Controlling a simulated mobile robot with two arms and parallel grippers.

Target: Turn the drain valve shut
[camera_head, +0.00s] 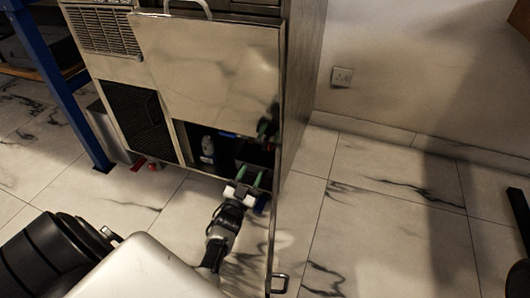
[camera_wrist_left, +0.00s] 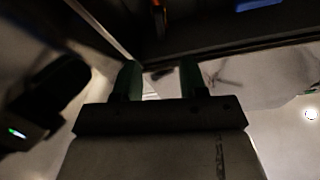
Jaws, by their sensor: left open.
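My left gripper (camera_head: 250,176) is at the low opening of the metal cabinet (camera_head: 205,65), its green fingers pointing into the dark compartment (camera_head: 260,155). In the left wrist view the two fingers (camera_wrist_left: 161,78) stand apart with nothing between them. I cannot make out the drain valve for certain. A small dim reddish-brown part (camera_wrist_left: 158,18) shows beyond the fingers in the wrist view, too dark to name. Small red parts (camera_head: 152,167) show at the cabinet's lower front edge, left of the gripper. My right gripper is not in view.
A pale bottle (camera_head: 207,148) stands inside the compartment, left of the gripper. A blue item (camera_wrist_left: 258,5) shows at the top of the wrist view. Tiled floor on the right (camera_head: 390,220) is mostly clear.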

